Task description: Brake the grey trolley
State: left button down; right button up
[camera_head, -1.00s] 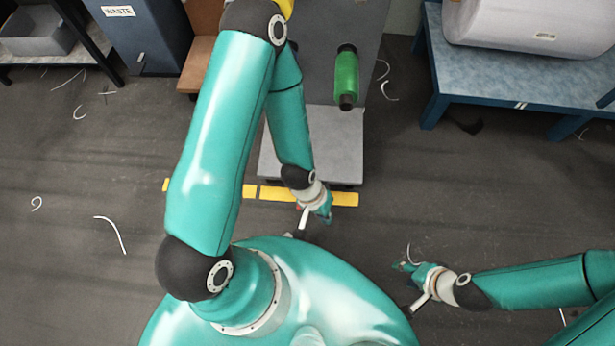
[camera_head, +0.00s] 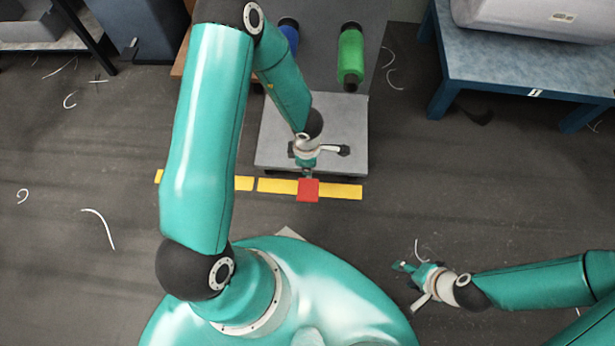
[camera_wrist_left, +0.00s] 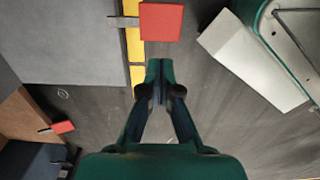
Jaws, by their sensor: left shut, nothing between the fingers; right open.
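In the left wrist view the red pedal (camera_wrist_left: 161,22) joins the trolley deck (camera_wrist_left: 70,40) by a short grey bar. My right gripper (camera_head: 405,267) is open and empty, off to the right.
Yellow floor strips (camera_head: 340,191) run along the trolley's front. A blue table (camera_head: 500,65) stands right. A second red pedal (camera_wrist_left: 63,127) shows by a brown thing. Open floor lies left.

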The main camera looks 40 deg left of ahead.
pick_arm(q)
notch_tip(320, 180, down, 14)
jog(key=b, duration=1)
jog(key=shift+w, duration=0.1)
pick_arm(e)
notch_tip(320, 180, down, 10)
